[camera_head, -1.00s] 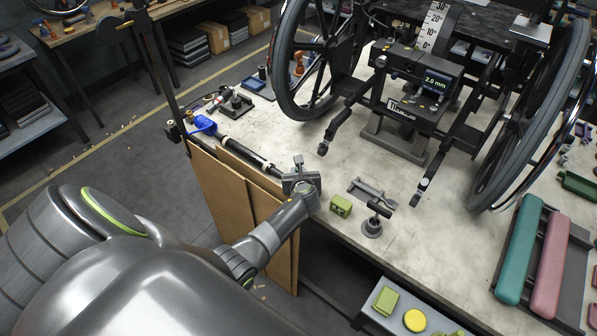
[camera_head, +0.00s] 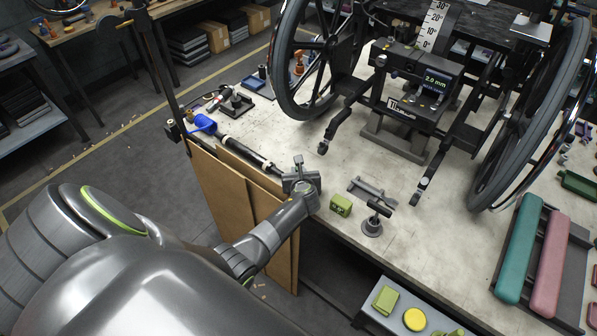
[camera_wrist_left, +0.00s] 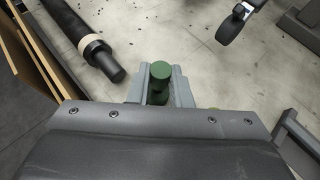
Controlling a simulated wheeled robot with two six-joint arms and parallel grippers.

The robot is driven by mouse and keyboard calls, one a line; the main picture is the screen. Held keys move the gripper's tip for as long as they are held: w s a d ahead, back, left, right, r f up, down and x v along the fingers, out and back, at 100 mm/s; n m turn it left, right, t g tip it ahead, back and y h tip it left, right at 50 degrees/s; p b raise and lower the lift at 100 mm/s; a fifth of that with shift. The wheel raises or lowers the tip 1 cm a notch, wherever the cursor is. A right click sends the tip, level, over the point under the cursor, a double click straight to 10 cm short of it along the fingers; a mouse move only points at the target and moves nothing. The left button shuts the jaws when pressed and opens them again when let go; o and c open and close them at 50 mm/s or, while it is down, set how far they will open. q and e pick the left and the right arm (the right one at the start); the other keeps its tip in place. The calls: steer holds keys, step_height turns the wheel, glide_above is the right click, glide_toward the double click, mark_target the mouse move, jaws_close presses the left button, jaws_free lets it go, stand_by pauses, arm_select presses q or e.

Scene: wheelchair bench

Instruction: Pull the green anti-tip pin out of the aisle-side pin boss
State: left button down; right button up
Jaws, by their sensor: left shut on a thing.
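My left gripper (camera_head: 300,178) is at the near left part of the bench, beside the end of a black tube. In the left wrist view its grey fingers (camera_wrist_left: 160,88) are shut on a green pin (camera_wrist_left: 160,74), whose round head shows between them. The lower part of the pin is hidden by the gripper. I cannot make out the pin boss, nor whether the pin sits in it. In the head view the pin is hidden by the gripper. My right gripper is in neither view.
The black tube (camera_head: 243,153) with a pale band lies left of the gripper. The wheelchair's caster (camera_head: 323,148) is behind. Brown panels (camera_head: 228,190) lean against the bench.

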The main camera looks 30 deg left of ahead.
arm_select(q)
steer(key=shift+f+b, duration=0.8)
steer(key=shift+f, duration=0.2)
steer(key=c, duration=1.3)
jaws_free()
steer(key=shift+o, duration=0.2)
steer(key=shift+s+d+r, duration=0.2)
steer(key=p+v, duration=0.1)
steer(key=v, duration=1.5)
steer(key=shift+s+d, duration=0.2)
steer(key=shift+s, duration=0.15)
